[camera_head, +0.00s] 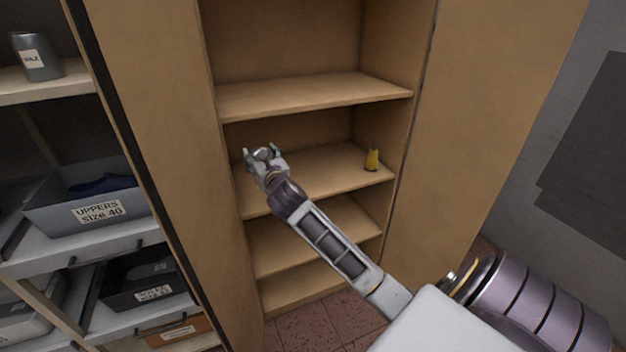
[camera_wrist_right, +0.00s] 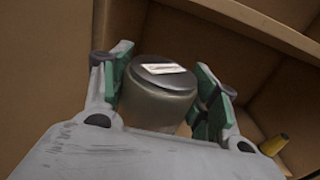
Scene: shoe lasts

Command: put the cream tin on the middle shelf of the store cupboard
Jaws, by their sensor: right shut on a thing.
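My right gripper (camera_head: 264,155) reaches into the store cupboard (camera_head: 157,120) from the front right. It is at the left part of the shelf (camera_head: 320,172) that is below the upper board. In the right wrist view the gripper (camera_wrist_right: 160,95) is shut on a grey metal tin (camera_wrist_right: 155,103), with a finger on each side of it. A small pale label lies on the tin's dark top. In the head view the tin is mostly hidden between the fingers. I cannot tell whether it touches the shelf. My left gripper is not in view.
A small yellow object (camera_head: 372,160) stands at the right of the same shelf; the wrist view shows it too (camera_wrist_right: 274,144). The upper shelf (camera_head: 310,95) is empty. A rack at the left holds a grey tin (camera_head: 36,58) and a labelled grey bin (camera_head: 70,213).

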